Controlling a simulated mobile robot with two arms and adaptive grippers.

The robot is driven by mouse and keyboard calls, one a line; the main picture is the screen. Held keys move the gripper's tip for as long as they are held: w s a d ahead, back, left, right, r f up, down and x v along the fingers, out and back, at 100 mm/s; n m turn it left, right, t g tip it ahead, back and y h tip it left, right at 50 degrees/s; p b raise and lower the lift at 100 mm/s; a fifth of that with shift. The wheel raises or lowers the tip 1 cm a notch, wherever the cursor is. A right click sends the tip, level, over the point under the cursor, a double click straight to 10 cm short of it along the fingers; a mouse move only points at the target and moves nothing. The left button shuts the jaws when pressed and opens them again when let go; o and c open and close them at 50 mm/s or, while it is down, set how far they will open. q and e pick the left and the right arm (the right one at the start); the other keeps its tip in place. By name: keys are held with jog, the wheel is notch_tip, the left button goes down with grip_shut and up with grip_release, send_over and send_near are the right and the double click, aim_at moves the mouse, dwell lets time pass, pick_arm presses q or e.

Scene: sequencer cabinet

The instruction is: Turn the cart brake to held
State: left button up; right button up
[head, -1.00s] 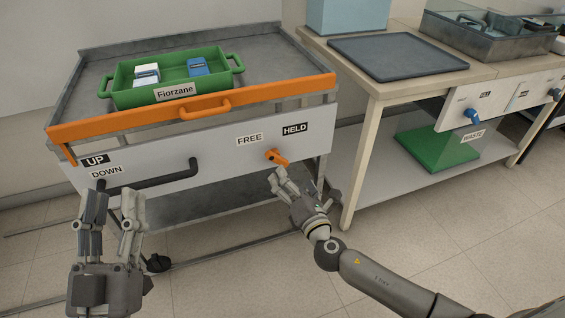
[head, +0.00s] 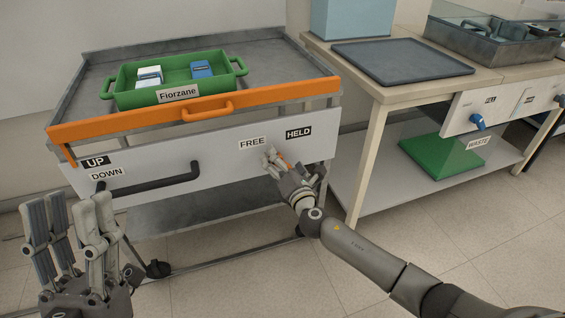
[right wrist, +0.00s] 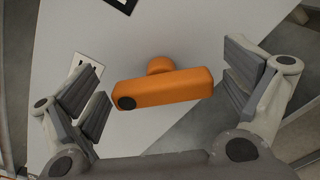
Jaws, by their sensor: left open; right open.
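The brake knob is an orange lever (right wrist: 165,88) on the cart's white front panel (head: 225,160). In the right wrist view it lies crosswise between the open fingers of my right gripper (right wrist: 165,90), with a gap on both sides. In the head view my right gripper (head: 277,162) is at the panel and largely covers the lever. The FREE label (head: 252,143) is above left of the lever and the HELD label (head: 298,133) above right. My left gripper (head: 70,235) is open and empty at lower left, in front of the cart.
A black handle (head: 150,182) sticks out of the panel near the UP and DOWN labels. The cart top has an orange front bar (head: 130,122) and a green tray (head: 125,98) with small boxes. A wooden bench (head: 390,93) stands close on the right.

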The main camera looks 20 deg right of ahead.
jog(key=c, duration=1)
